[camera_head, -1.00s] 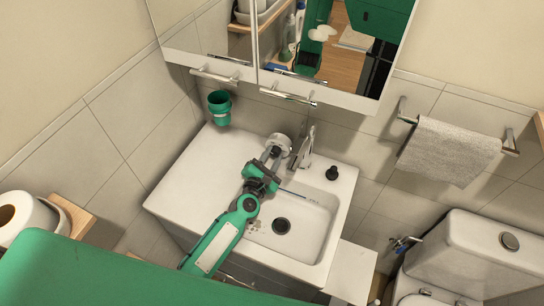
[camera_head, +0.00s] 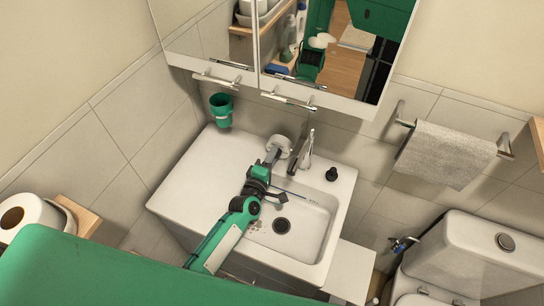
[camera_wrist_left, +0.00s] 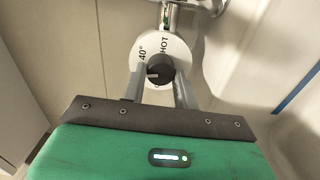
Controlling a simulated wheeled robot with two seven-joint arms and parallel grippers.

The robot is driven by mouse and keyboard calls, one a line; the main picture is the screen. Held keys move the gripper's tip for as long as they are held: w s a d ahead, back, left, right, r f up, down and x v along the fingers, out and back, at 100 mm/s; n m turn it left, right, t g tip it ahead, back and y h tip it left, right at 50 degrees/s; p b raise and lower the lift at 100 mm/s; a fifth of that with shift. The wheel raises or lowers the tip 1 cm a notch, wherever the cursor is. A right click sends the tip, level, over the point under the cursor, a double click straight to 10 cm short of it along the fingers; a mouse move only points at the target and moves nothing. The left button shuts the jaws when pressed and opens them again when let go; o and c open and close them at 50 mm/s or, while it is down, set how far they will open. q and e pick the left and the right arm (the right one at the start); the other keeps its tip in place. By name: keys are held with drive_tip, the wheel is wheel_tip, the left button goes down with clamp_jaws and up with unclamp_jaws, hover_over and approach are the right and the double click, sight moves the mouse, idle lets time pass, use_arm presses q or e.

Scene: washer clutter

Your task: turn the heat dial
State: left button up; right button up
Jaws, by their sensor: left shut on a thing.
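The heat dial (camera_wrist_left: 160,70) is a black knob with a white mark. It sits on a white disc (camera_wrist_left: 179,48) marked "40°" and "HOT" in the left wrist view. The white disc also shows in the head view (camera_head: 281,142), at the back of the washbasin beside the tap (camera_head: 302,152). My left gripper (camera_wrist_left: 160,75) is shut on the knob, one grey finger on each side. In the head view the gripper (camera_head: 274,156) reaches across the basin and hides the knob. The knob's white mark points left in the wrist view. My right gripper is not in view.
The sink bowl (camera_head: 309,240) lies to the right of my left arm. A blue strip (camera_head: 292,193) lies at the bowl, and a small black item (camera_head: 331,174) stands on the rim. A green cup (camera_head: 221,108) is at the wall. The counter's left part is clear.

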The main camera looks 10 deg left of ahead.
use_arm(q)
drive_tip(key=m+p, duration=0.1)
drive_tip(key=m, duration=0.3)
drive_tip(key=shift+r, duration=0.1)
drive_tip(key=m, duration=0.3)
drive_tip(key=shift+d, duration=0.1)
drive_tip(key=shift+m, duration=0.4)
drive_tip(key=shift+s+p, duration=0.1)
drive_tip(key=shift+p, duration=0.2)
drive_tip(key=o, duration=1)
